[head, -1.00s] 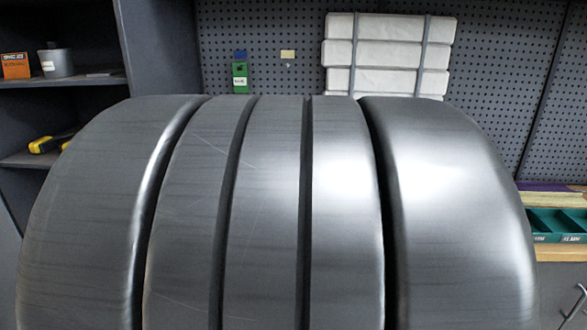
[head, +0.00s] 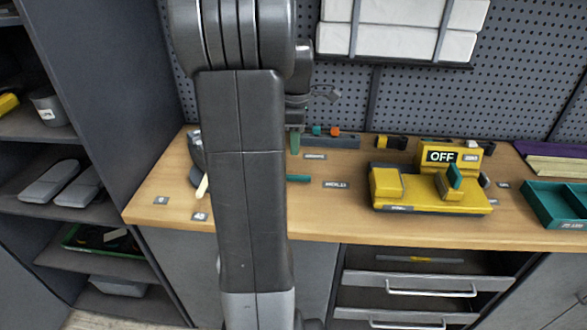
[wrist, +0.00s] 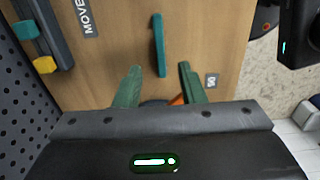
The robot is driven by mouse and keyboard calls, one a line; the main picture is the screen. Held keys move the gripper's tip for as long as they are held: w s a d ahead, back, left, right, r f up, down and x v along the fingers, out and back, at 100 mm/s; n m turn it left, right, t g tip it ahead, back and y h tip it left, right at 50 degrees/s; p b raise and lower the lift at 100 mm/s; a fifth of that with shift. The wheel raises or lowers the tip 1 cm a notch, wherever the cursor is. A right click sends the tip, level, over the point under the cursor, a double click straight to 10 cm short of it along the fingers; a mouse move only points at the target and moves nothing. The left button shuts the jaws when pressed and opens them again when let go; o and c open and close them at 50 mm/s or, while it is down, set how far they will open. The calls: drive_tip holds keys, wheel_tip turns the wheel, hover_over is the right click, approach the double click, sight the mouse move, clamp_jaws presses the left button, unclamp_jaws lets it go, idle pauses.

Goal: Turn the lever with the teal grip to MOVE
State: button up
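A yellow device (head: 430,190) with a display reading OFF stands on the bench, right of my arm in the head view. An upright teal piece (head: 455,178) on it looks like a lever grip. A separate teal bar (head: 298,178) lies by my arm; a teal bar (wrist: 159,45) also shows beyond my fingers in the wrist view. I cannot tell which is the task's lever. A label reading MOVE (wrist: 85,15) is at upper left in the wrist view. My gripper (wrist: 160,68) is open, its green fingers apart with no object held; my arm mostly hides it in the head view.
The wooden bench (head: 360,222) backs onto a pegboard (head: 400,105). A dark rail with teal and yellow pieces (wrist: 45,64) lies along it. A teal tray (head: 555,205) sits at right, shelves (head: 60,150) at left.

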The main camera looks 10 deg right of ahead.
wheel_tip(320, 180, down, 11)
drive_tip(key=shift+r, duration=0.15)
clamp_jaws()
